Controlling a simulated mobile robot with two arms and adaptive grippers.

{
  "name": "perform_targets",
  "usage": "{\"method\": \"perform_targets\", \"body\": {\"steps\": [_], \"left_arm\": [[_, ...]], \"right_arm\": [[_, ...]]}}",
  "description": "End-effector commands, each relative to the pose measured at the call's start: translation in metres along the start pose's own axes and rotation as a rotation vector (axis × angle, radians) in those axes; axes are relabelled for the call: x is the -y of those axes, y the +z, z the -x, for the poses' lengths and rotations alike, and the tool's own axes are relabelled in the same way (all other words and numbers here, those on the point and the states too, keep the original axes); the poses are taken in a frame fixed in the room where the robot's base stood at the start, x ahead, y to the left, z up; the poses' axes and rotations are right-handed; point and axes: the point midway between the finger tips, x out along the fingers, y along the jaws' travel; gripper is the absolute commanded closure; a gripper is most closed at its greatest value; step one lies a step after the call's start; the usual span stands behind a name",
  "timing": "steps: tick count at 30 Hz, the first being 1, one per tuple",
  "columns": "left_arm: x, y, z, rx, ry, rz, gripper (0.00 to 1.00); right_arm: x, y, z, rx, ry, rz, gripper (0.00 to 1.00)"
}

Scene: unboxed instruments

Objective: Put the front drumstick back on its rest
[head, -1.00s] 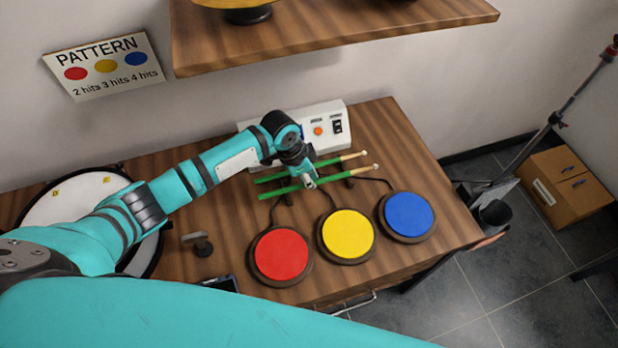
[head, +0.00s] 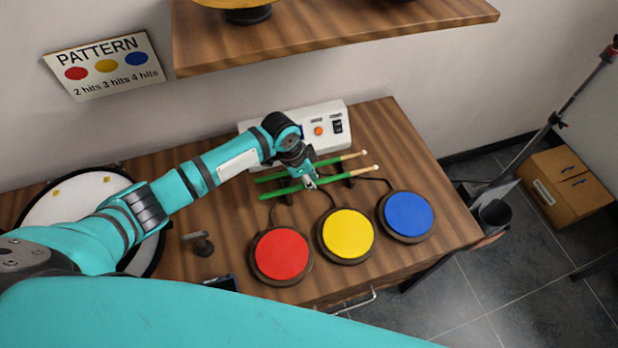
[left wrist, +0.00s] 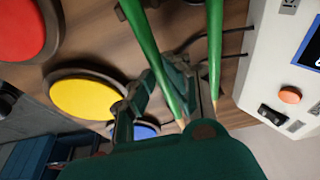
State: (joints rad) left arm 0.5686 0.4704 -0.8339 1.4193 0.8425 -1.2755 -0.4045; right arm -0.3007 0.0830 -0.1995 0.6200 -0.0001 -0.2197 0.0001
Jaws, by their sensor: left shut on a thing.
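The front drumstick (head: 340,176), green with a pale tip, lies across the area behind the pads. My left gripper (head: 310,183) is shut on it near its middle. In the left wrist view the front drumstick (left wrist: 155,55) runs between my fingers. The back drumstick (head: 330,161) lies parallel just behind it, and also shows in the left wrist view (left wrist: 215,45). Dark rest supports (head: 286,198) show beneath the front drumstick; I cannot tell whether it touches them. My right gripper is not in view.
Red (head: 281,254), yellow (head: 347,234) and blue (head: 408,213) pads stand in front of the sticks. A white control box (head: 325,120) stands close behind. A drum (head: 75,195) is at the left, partly under my arm. A shelf (head: 340,38) hangs above.

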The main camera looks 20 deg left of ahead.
Motion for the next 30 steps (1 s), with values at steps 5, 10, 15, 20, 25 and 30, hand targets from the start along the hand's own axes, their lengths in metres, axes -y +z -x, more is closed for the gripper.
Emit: {"method": "perform_targets", "body": {"steps": [5,10,15,20,25,30], "left_arm": [[0.000,0.000,-0.001,0.000,0.000,0.000,1.00],[0.000,0.001,-0.005,0.000,0.001,0.000,1.00],[0.000,0.003,-0.010,0.000,0.001,-0.001,1.00],[0.000,0.004,-0.015,0.001,0.001,0.000,1.00],[0.000,0.005,-0.016,0.000,0.000,0.000,1.00],[0.000,0.005,-0.016,0.000,0.000,0.000,0.86]], "right_arm": [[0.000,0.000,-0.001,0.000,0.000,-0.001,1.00],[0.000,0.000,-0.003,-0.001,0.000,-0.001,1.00],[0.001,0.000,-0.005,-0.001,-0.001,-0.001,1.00],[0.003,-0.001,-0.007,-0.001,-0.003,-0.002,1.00],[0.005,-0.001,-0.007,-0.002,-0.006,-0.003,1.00],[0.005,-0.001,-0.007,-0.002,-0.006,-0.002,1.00]]}}
